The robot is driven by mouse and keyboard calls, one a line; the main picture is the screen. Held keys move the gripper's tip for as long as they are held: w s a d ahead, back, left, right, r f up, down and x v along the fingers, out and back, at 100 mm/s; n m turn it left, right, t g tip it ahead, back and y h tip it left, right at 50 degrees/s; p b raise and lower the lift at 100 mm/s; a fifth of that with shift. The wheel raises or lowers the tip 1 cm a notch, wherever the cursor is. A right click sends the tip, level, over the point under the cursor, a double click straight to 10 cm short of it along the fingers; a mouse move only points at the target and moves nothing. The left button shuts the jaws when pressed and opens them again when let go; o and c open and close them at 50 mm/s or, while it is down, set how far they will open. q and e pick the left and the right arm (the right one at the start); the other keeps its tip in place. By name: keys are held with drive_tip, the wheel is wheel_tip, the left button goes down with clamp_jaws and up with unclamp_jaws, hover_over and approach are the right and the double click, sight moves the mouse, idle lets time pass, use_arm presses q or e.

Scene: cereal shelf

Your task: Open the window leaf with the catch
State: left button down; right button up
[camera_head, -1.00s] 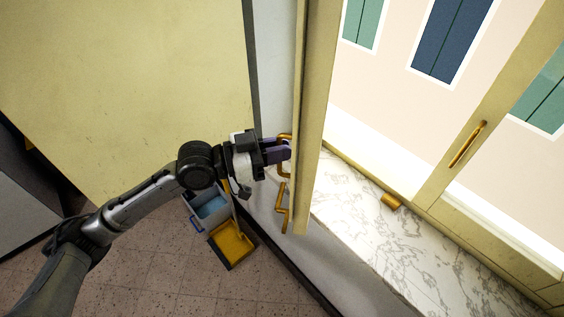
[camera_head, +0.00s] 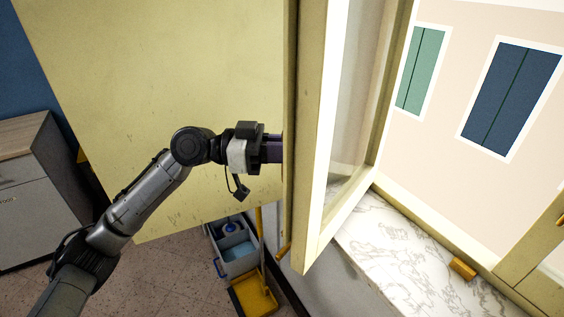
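The window leaf (camera_head: 308,170) has a cream frame with a glass pane and stands swung inward, away from the opening. My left gripper (camera_head: 277,148) reaches the leaf's left side from the left. Its fingertips go out of sight at the leaf's edge, so I cannot see whether they are closed on the handle. The handle is hidden behind the leaf's frame; only a small brass piece, perhaps the catch (camera_head: 284,251), shows low beside the leaf. My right gripper is not in view.
A white marble sill (camera_head: 400,240) runs below the opening, with a small brass block (camera_head: 462,269) on its edge. A bucket (camera_head: 238,262) and a yellow dustpan (camera_head: 254,296) are on the tiled floor. A grey cabinet (camera_head: 40,200) stands at the left.

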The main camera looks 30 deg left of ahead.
use_arm(q)
drive_tip(key=shift+w+a+f, duration=0.1)
drive_tip(key=shift+w+a, duration=0.05)
idle(0.3)
drive_tip(key=c, duration=1.2)
unclamp_jaws()
drive_tip(key=b+v, duration=0.2)
drive_tip(key=v, duration=1.1)
drive_tip(key=shift+a, duration=0.3)
